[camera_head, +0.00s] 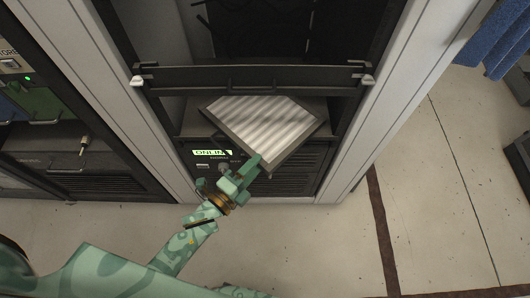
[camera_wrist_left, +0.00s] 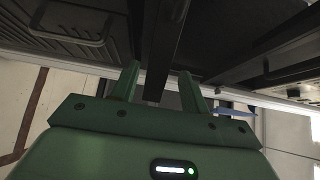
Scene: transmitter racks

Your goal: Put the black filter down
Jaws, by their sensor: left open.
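The black filter (camera_head: 262,124) is a square panel with a dark frame and a pale ribbed face. In the head view it rests turned at an angle on a ledge in the open rack bay, its near corner jutting out over the front. My left gripper (camera_head: 246,172) is at its near edge, jaws open. In the left wrist view the two green fingers (camera_wrist_left: 160,84) stand apart, with a dark bar-like edge between them, likely the filter's frame. I cannot tell whether they touch it. My right gripper is not in view.
A dark crossbar with a handle (camera_head: 250,80) spans the bay above the filter. A lit "ONLINE" display (camera_head: 211,152) is on the unit below. Pale rack posts (camera_head: 364,142) flank the bay. Another rack (camera_head: 70,155) stands at left. The floor (camera_head: 440,200) at right is mostly clear.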

